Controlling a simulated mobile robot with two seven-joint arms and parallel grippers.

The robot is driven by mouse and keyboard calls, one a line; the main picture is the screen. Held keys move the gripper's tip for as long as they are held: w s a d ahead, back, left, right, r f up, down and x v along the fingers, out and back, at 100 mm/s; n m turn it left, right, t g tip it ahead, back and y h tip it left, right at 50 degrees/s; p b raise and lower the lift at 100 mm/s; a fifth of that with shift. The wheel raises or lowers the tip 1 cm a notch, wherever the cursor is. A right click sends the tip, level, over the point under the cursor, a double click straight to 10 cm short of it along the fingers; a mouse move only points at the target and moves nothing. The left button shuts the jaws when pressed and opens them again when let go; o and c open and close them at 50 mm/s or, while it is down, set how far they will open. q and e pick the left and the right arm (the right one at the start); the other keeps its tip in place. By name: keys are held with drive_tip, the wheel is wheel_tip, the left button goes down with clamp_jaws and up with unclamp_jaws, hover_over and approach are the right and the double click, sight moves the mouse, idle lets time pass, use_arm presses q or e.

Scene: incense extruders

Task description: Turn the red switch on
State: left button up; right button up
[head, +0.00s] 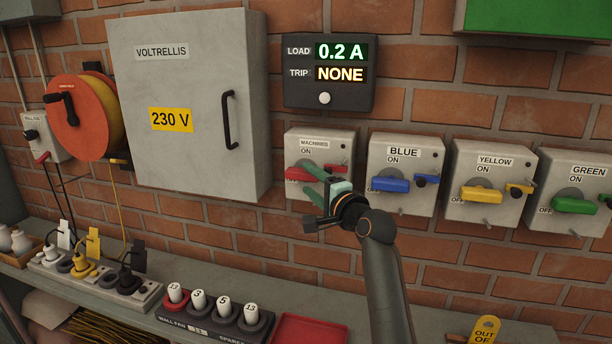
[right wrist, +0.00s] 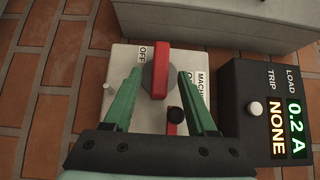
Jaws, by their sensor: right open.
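The red switch is the box (head: 346,152) labelled MACHINES on the brick wall, with ON above its handle. Its red handle (head: 297,174) lies about level, its left end towards the side where the other boxes show OFF. My right gripper (head: 308,180) is in front of this box, with green fingers open. In the right wrist view, the red handle (right wrist: 156,72) lies between the spread fingers (right wrist: 159,78), with a gap on each side. The OFF mark shows beside the handle there. My left gripper is not in view.
Blue (head: 390,184), yellow (head: 482,193) and green (head: 574,205) switches stand in a row to the right. A display (head: 328,95) above reads LOAD 0.2 A, TRIP NONE. A grey cabinet (head: 186,120) juts out on the left. A shelf with plugs (head: 223,305) runs below.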

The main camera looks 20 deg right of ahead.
sight(303, 175)
drive_tip(key=shift+w+a, duration=0.25)
drive_tip(key=shift+w, duration=0.95)
drive_tip(key=shift+c, duration=0.4)
clamp_jaws()
